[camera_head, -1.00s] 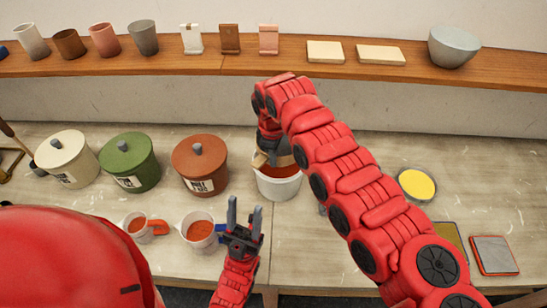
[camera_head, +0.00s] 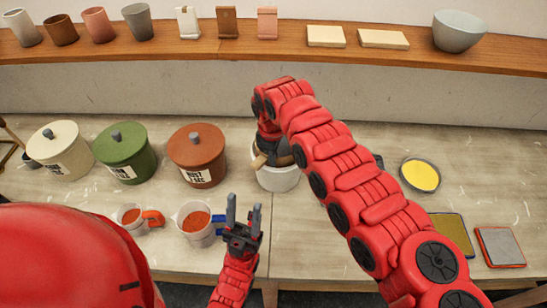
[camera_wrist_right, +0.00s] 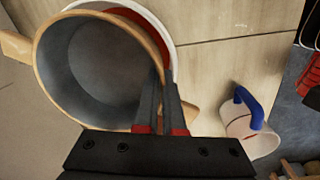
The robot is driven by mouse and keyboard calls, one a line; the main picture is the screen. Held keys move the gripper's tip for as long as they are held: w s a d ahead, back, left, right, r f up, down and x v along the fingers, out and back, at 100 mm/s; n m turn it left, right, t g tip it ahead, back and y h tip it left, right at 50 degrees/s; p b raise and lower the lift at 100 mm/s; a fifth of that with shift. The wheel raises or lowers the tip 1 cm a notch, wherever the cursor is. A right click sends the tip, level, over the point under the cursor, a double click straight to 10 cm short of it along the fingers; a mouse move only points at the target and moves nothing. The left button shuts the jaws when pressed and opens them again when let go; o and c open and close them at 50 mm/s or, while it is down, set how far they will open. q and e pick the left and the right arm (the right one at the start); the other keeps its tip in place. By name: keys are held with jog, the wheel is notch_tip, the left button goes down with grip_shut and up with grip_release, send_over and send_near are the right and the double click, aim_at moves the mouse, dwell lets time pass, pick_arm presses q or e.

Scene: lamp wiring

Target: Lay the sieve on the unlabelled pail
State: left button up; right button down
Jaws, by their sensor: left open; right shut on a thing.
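The white unlabelled pail (camera_head: 278,181) stands mid-bench, without a lid. The round sieve (camera_wrist_right: 98,70), with a wooden rim and grey inside, is over the pail's mouth. The pail's white rim (camera_wrist_right: 176,28) and red contents show past the sieve's right side in the wrist view, so the sieve sits off-centre there. My right gripper (camera_wrist_right: 164,98) is shut on the sieve's rim. In the head view the right arm hides much of the sieve, and I cannot tell whether it touches the pail. My left gripper (camera_head: 243,218) is open and empty, in front of the pail.
Lidded labelled pails stand left: cream (camera_head: 62,155), green (camera_head: 125,158), rust (camera_head: 197,160). Two measuring cups of red stuff, one orange-handled (camera_head: 130,218), one blue-handled (camera_head: 196,222), stand near my left gripper. A yellow-filled dish (camera_head: 421,175) and flat trays (camera_head: 500,247) lie right.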

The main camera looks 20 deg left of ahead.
jog(key=c, duration=0.9)
grip_release()
jog(key=shift+f, duration=0.1)
jog(key=shift+c, duration=0.2)
jog(key=shift+s, duration=0.1)
notch_tip(320, 180, up, 18)
jog(key=s+p, duration=0.1)
jog(key=p, duration=0.2)
jog(key=shift+f, duration=0.2)
jog(key=shift+s+f, duration=0.1)
